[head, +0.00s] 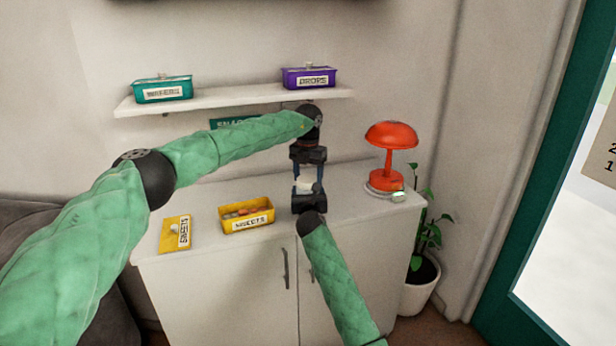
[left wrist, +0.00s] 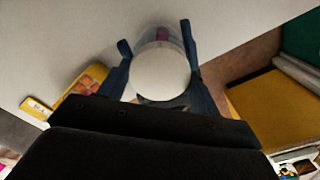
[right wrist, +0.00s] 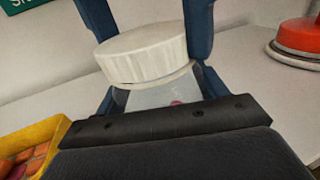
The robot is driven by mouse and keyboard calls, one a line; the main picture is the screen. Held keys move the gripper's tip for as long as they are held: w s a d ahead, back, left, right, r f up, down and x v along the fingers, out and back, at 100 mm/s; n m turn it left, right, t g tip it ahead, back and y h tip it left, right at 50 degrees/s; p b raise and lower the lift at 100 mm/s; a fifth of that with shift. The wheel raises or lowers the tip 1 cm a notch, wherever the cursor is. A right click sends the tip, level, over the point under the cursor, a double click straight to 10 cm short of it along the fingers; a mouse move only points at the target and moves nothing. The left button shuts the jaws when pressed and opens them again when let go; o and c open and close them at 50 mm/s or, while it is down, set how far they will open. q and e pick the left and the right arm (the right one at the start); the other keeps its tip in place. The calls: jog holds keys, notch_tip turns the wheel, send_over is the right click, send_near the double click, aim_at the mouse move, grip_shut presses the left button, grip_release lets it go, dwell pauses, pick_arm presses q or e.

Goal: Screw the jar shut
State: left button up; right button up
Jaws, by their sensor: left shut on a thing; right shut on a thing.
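The jar (right wrist: 155,95) is clear, with something pinkish inside, and stands upright over the cabinet top. A white lid (right wrist: 145,52) sits on its mouth, and the lid's round top faces the left wrist view (left wrist: 161,73). My left gripper (head: 308,178) comes from above, its fingers on either side of the lid, shut on it. My right gripper (right wrist: 150,60) comes from the front, lower down, with its fingers on either side of the jar body, shut on it. In the head view the jar is mostly hidden by the grippers. Whether the lid is fully tight cannot be seen.
A yellow open box (head: 232,226) with sweets stands left of the jar, and its yellow lid (head: 167,243) lies further left. A red lamp (head: 388,165) stands at the right. A shelf (head: 230,98) above holds a teal box (head: 140,87) and a purple box (head: 296,83).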

pick_arm(q)
jog(key=o, duration=1.2)
jog(key=shift+c, duration=0.2)
jog(key=shift+r, duration=0.1)
notch_tip(320, 180, up, 12)
pick_arm(e)
jog(key=o, duration=2)
jog(key=shift+c, duration=0.2)
jog(key=shift+s, duration=0.1)
